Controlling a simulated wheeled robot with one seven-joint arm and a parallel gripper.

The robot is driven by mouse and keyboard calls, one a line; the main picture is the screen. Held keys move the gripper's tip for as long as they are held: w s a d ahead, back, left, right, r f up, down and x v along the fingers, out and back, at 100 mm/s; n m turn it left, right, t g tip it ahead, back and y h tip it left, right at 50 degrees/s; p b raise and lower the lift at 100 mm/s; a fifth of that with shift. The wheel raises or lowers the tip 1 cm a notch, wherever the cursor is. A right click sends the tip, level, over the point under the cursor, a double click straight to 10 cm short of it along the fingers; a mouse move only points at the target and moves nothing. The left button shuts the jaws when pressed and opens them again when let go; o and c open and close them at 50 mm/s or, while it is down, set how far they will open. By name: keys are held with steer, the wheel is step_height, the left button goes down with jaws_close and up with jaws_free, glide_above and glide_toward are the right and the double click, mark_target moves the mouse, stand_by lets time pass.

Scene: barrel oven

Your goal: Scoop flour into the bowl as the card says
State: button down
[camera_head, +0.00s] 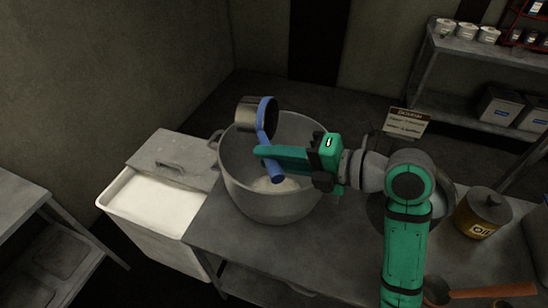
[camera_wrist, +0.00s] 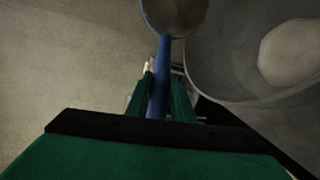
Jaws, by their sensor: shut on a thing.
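My gripper (camera_head: 268,157) is shut on the blue handle of a scoop (camera_head: 265,118) and holds it above the large grey metal bowl (camera_head: 236,180). The scoop's metal cup is at the bowl's far left rim and looks tipped on its side; I cannot tell whether anything is in it. In the wrist view the scoop's blue handle (camera_wrist: 160,75) runs between my fingers. Pale flour (camera_wrist: 290,52) lies in the bottom of the bowl. The flour bin (camera_head: 160,205), full of white flour, stands left of the bowl. The card (camera_head: 407,122) stands behind the table; its small text is unreadable.
The bowl stands on a grey table (camera_head: 300,247). An oil tin (camera_head: 482,212) and a wooden-handled tool (camera_head: 490,291) are at the right. A shelf (camera_head: 470,60) with white tubs is at the back right. Another metal table (camera_head: 20,200) is at the far left.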

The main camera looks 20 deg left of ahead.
steer(key=shift+a+r+h, duration=0.2)
steer(key=shift+r+h, duration=1.65)
steer(key=shift+h, duration=0.25)
steer(key=shift+a+r+n+h, duration=0.15)
steer(key=shift+r+h, duration=0.25)
steer(key=shift+h, duration=0.2)
steer(key=shift+a+r+n+h, duration=0.15)
steer(key=shift+r+h, duration=0.2)
steer(key=shift+h, duration=0.25)
steer(key=shift+a+r+g+h, duration=0.15)
steer(key=shift+r+h, duration=0.1)
steer(key=shift+h, duration=0.4)
steer(key=shift+a+r+g+h, duration=0.15)
steer(key=shift+r+h, duration=0.1)
steer(key=shift+h, duration=0.4)
steer(key=shift+a+r+h, duration=0.45)
steer(key=shift+r+h, duration=0.1)
steer(key=shift+h, duration=0.75)
steer(key=shift+a+r+h, duration=0.4)
steer(key=shift+r+h, duration=0.1)
steer(key=shift+h, duration=0.8)
steer(key=shift+a+r+h, duration=0.45)
steer(key=shift+r+h, duration=0.1)
steer(key=shift+h, duration=0.75)
